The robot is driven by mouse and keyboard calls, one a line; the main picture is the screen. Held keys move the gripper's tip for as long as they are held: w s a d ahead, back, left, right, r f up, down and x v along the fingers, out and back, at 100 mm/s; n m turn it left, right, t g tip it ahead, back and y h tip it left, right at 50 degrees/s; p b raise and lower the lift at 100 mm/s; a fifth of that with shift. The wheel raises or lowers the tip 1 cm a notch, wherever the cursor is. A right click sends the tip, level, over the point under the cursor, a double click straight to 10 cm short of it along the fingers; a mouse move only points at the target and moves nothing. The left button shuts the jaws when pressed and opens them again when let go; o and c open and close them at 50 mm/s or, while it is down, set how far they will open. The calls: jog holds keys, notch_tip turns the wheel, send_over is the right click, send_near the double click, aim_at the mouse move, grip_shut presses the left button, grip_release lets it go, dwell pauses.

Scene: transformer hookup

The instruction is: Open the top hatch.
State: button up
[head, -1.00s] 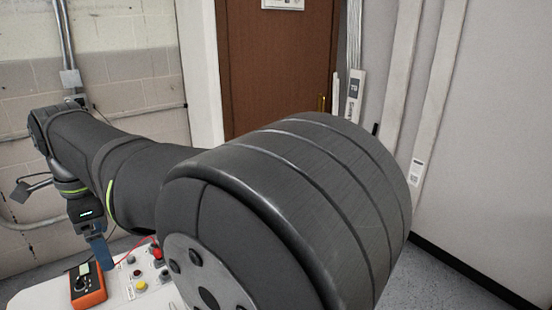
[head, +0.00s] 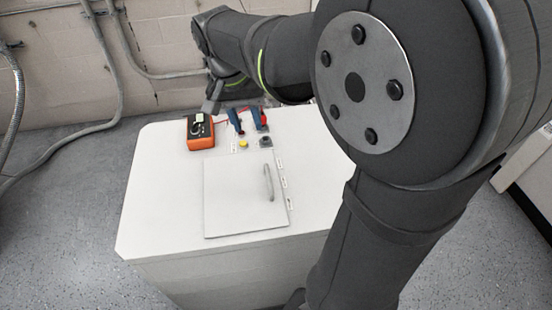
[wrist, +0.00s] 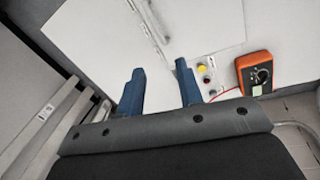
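The top hatch (head: 235,205) is a flat, square white panel lying closed in the top of a white cabinet (head: 155,215). A curved grey handle (head: 268,182) stands near its right edge. In the wrist view the hatch (wrist: 205,22) and its handle (wrist: 160,20) show at the top, partly cut off. My gripper (head: 247,121) is beyond the hatch's far edge, over the control end of the cabinet. Its two blue fingers are apart with nothing between them, as the wrist view of the gripper (wrist: 159,88) shows. It is apart from the handle.
An orange multimeter (head: 200,132) with a red lead sits left of my gripper. A yellow button (head: 243,144) and a dark knob (head: 265,142) are beside the hatch's far edge. Conduits (head: 110,75) run along the back wall. The cabinet top left of the hatch is clear.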

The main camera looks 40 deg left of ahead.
jog(key=f+n, duration=0.1)
jog(key=n, duration=0.1)
send_near(268, 175)
jog(key=shift+n, duration=0.3)
jog(key=f, duration=0.5)
jog(key=d+f, duration=0.1)
jog(key=f, duration=0.1)
jog(key=shift+w+f, duration=0.4)
grip_shut()
